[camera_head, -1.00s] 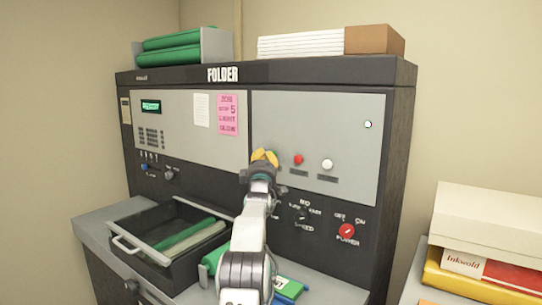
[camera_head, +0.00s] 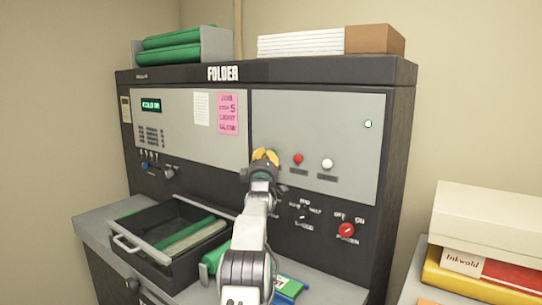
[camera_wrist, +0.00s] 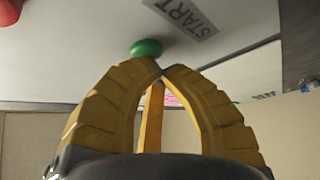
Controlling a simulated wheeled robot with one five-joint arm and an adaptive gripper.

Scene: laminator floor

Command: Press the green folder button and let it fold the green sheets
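The dark folder machine (camera_head: 300,75) stands against the wall with a grey front panel. The green button (camera_wrist: 146,47) shows in the wrist view beside a START label (camera_wrist: 186,14); in the head view my gripper hides it. My gripper (camera_head: 265,155) has yellow fingers with their tips together and nothing between them. In the wrist view the closed fingertips (camera_wrist: 162,72) are right at the green button; I cannot tell whether they touch it. Green sheets (camera_head: 185,232) lie in the open tray (camera_head: 130,248), with a paler strip among them. The small display (camera_head: 151,105) is lit green.
A red button (camera_head: 298,159) and a white button (camera_head: 327,164) sit just right of my gripper. A red knob (camera_head: 346,230) is lower right. Green rolls and white stacks rest on top. Boxes and books (camera_head: 480,225) stand at the right.

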